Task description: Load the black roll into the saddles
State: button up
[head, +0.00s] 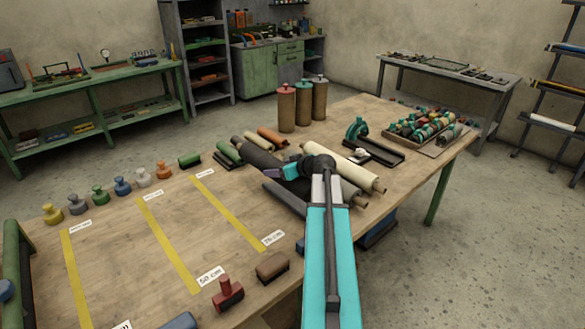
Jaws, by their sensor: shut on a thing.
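The black roll (262,158) lies slantwise on the wooden table, with a brown core end showing at its far left end. My gripper (274,172) is at the middle of the black roll and shut on it. My wrist and arm cover part of the roll's near half. I cannot tell whether the roll is lifted or resting. A dark grey flat piece (285,197) shows along the roll's near side. The saddles cannot be made out clearly; they may be under or behind the roll and my arm.
A cream roll (340,166) lies just right of the black roll. A black tray (375,151) and a crate of small coloured rolls (425,128) stand farther right. Three upright rolls (303,103) stand behind. Coloured knobbed weights line the left edge. The table's yellow-striped middle (165,240) is clear.

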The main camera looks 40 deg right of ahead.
jog(key=w+a+r, duration=0.3)
jog(key=w+a, duration=0.1)
jog(key=a, duration=1.2)
jog(key=w+a+r, duration=0.3)
jog(key=a, duration=1.3)
jog(key=w+a+r, duration=0.3)
jog(key=w+a, duration=0.1)
jog(key=a, duration=1.3)
jog(key=shift+w+n+y+b, duration=0.3)
jog(key=shift+b, duration=0.1)
jog(key=shift+a, duration=0.1)
jog(key=shift+s+f, duration=0.1)
jog(key=shift+s, duration=0.05)
